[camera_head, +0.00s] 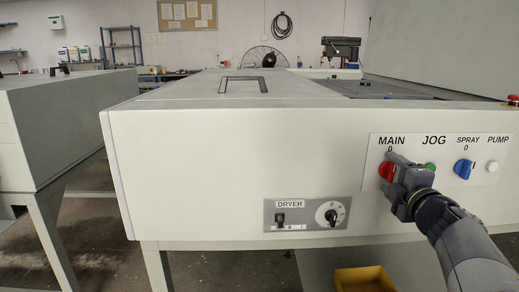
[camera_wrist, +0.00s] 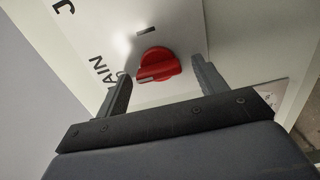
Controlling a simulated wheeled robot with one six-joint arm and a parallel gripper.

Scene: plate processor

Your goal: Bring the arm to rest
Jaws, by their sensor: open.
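My gripper (camera_head: 398,168) is at the control panel of the plate processor, in front of the red MAIN knob (camera_head: 386,171). In the wrist view my gripper (camera_wrist: 163,85) is open, with one finger on each side of the red knob (camera_wrist: 157,66). A gap shows between the knob and each finger. The knob sits near the middle between the fingers, a little beyond their tips or level with them; I cannot tell which. My arm comes in from the lower right in the head view and partly hides the knob and the green JOG button (camera_head: 430,167).
The blue SPRAY knob (camera_head: 463,169) and white PUMP button (camera_head: 492,167) are to the right on the same panel. A DRYER panel (camera_head: 305,214) with a switch and dial is lower left. A yellow bin (camera_head: 364,279) stands below. A red button (camera_head: 513,99) is at the upper right edge.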

